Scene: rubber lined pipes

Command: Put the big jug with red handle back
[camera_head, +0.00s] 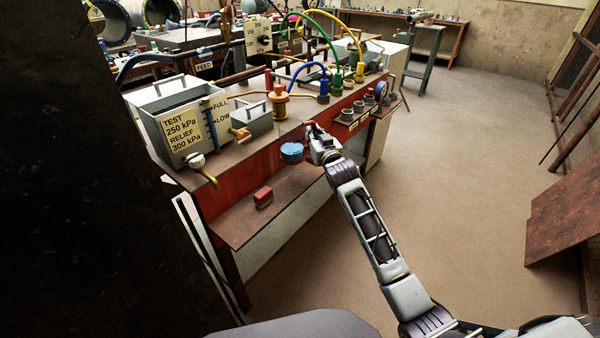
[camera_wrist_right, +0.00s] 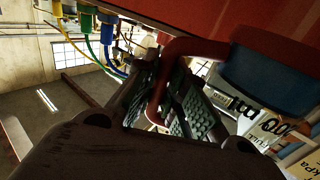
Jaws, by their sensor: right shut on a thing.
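My right gripper (camera_head: 316,132) is in front of the bench, at the level of its upper top. In the right wrist view its fingers (camera_wrist_right: 168,105) are closed around a curved red handle (camera_wrist_right: 190,48). A rounded blue part (camera_wrist_right: 265,82), apparently of the big jug, shows beside the handle. In the head view a blue round part (camera_head: 291,152) is just left of the gripper, above the lower shelf; the rest of the jug is hard to make out. I cannot tell whether the jug touches the bench. My left gripper is out of view.
The bench top holds a grey test box (camera_head: 183,133), a smaller grey box (camera_head: 251,122), an orange-brown fitting (camera_head: 279,101) and hose connectors. The lower shelf (camera_head: 290,190) carries a small red block (camera_head: 263,196).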

